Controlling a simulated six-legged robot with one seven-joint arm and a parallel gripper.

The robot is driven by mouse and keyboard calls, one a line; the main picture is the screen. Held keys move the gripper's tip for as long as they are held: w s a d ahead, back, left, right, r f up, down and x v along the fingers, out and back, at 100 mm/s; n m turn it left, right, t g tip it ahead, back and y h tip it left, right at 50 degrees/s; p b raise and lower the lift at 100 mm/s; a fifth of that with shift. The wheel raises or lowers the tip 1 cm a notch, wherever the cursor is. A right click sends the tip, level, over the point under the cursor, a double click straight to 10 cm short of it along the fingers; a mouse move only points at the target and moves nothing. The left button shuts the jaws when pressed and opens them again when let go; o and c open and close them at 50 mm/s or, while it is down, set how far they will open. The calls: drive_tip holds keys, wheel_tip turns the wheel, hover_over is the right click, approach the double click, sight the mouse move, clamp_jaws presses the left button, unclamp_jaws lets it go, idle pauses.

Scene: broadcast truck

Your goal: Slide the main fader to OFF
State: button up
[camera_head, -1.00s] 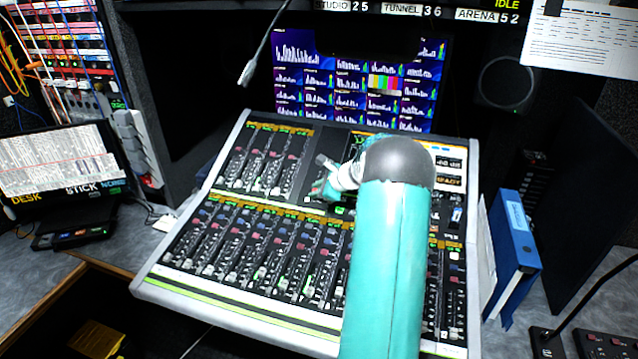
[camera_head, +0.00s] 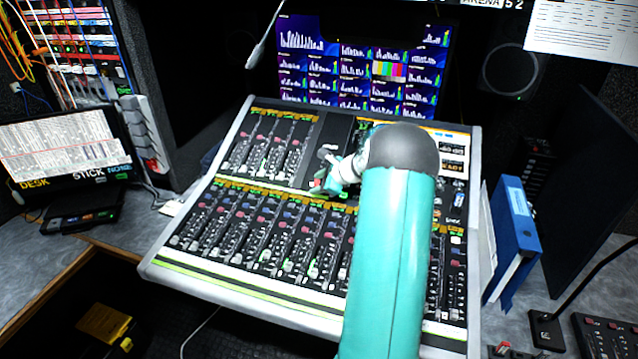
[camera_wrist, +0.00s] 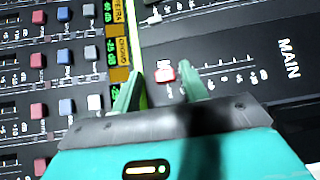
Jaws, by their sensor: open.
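The mixing console (camera_head: 160,262) fills the middle of the head view. My gripper (camera_head: 324,180) is over its upper middle panel, at the end of my teal arm, which hides part of the right side. In the wrist view my gripper (camera_wrist: 160,86) is open, with a green finger on each side of a small red and white fader cap (camera_wrist: 165,76). The cap sits at the left end of a ticked scale, beside the label MAIN (camera_wrist: 289,58). Whether the fingers touch the cap cannot be told. Any OFF mark is too small to read.
Rows of channel faders and coloured buttons (camera_wrist: 66,80) lie left of my gripper in the wrist view. A monitor (camera_head: 350,70) stands behind the console. A blue binder (camera_head: 516,230) stands at its right.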

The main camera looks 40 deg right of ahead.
drive_tip(key=v, duration=1.3)
drive_tip(key=shift+s+r, duration=0.2)
drive_tip(key=shift+s, duration=0.05)
drive_tip(key=shift+d, duration=0.1)
drive_tip(key=a+r+n+g, duration=0.1)
drive_tip(key=a+r+n, duration=0.3)
drive_tip(key=a, duration=0.6)
drive_tip(key=a+r+n+g+y, duration=0.1)
drive_tip(key=a+r+n+g, duration=0.3)
drive_tip(key=a, duration=0.6)
drive_tip(key=a+r+n+t, duration=0.1)
drive_tip(key=a+r+n, duration=0.1)
drive_tip(key=a+n, duration=0.6)
drive_tip(key=s+a+r+n+h, duration=0.1)
drive_tip(key=s+a+n+h, duration=0.1)
drive_tip(key=s+a+n, duration=1)
drive_tip(key=s+a, duration=0.4)
drive_tip(key=a, duration=0.2)
drive_tip(key=shift+a+r+n, duration=0.15)
drive_tip(key=shift+a+n, duration=0.15)
drive_tip(key=shift+a, duration=0.05)
